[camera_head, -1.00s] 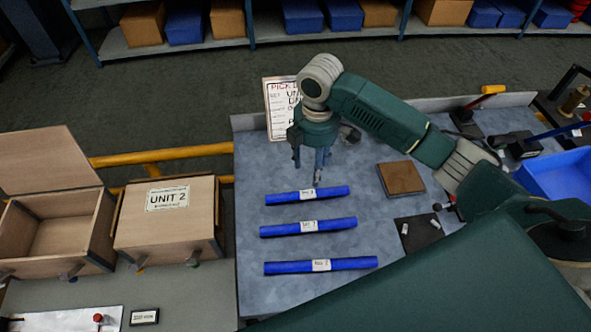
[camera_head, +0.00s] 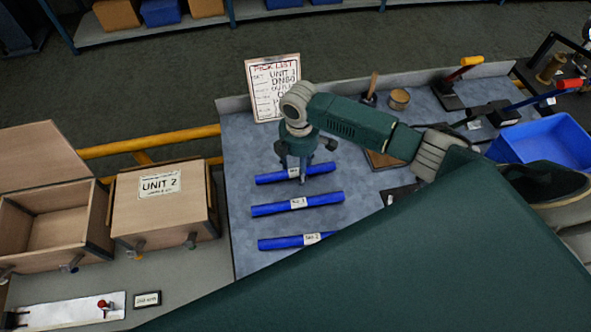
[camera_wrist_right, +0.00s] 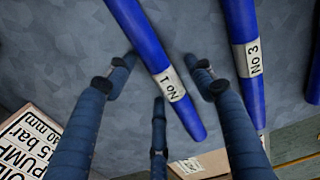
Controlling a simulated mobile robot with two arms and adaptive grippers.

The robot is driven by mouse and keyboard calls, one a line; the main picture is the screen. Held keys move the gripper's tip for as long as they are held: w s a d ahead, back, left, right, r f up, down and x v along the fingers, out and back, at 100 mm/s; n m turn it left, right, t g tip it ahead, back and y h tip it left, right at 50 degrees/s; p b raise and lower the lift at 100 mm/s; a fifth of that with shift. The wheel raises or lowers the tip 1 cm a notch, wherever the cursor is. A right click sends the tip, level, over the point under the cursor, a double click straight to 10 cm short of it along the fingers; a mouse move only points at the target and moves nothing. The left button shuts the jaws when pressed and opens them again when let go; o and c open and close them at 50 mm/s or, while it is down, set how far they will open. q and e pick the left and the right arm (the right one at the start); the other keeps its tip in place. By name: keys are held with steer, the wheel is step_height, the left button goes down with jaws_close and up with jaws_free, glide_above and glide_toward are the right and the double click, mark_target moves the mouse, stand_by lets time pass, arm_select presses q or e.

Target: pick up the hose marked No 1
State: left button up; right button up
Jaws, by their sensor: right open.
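The blue hose marked No 1 (camera_head: 322,169) lies on the grey bench, the farthest of three parallel blue hoses in the head view. In the right wrist view the hose (camera_wrist_right: 147,40) runs between my fingers, its white label reading No 1. My right gripper (camera_head: 299,174) points down over the middle of this hose and partly hides its label. In the wrist view the gripper (camera_wrist_right: 160,78) is open, its fingers spread to both sides of the hose. I cannot tell whether any finger touches it. My left gripper is out of view.
The hose marked No 3 (camera_wrist_right: 246,40) lies beside it, in the middle of the row (camera_head: 325,199). Another blue hose (camera_head: 280,243) lies nearest. A pick list board (camera_head: 272,85) stands behind. A blue bin (camera_head: 545,140) is right; wooden UNIT 2 box (camera_head: 160,210) is left.

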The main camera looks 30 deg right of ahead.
steer(key=c, duration=1.3)
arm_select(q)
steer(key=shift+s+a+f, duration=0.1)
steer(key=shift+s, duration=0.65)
